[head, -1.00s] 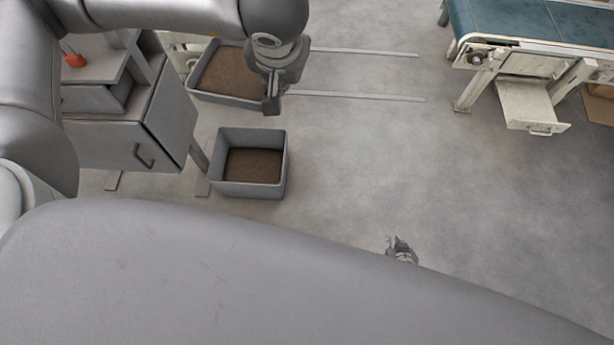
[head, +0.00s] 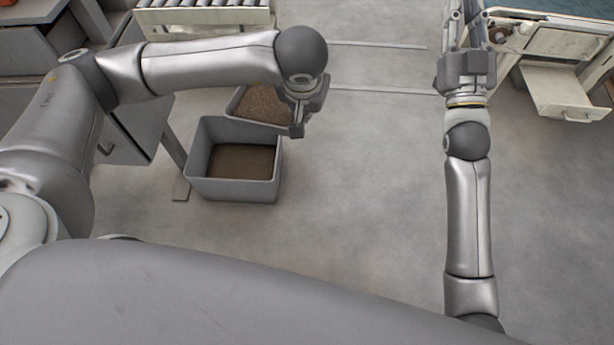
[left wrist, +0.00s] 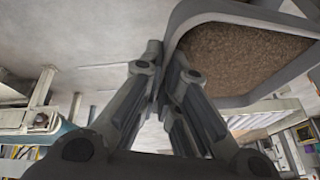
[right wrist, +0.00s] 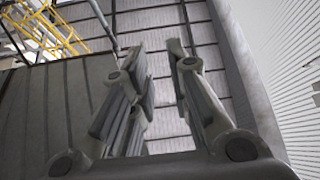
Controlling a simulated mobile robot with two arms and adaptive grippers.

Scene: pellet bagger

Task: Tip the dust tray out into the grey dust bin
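The dust tray (head: 232,104) is a shallow grey tray with brown dust in it, just beyond the bin in the head view. My left gripper (head: 297,128) is at its right side. In the left wrist view the fingers (left wrist: 165,62) are close together on the rim of the tray (left wrist: 262,97), and the dust lies in it. The grey dust bin (head: 232,190) stands on the floor with brown dust inside. My right gripper (head: 462,20) is raised at the upper right. In the right wrist view its fingers (right wrist: 160,55) are apart and empty.
A grey cabinet (head: 135,130) stands left of the bin. A roller conveyor (head: 205,16) is at the back. A cream machine with a pulled-out drawer (head: 563,95) is at the right. The floor right of the bin is clear.

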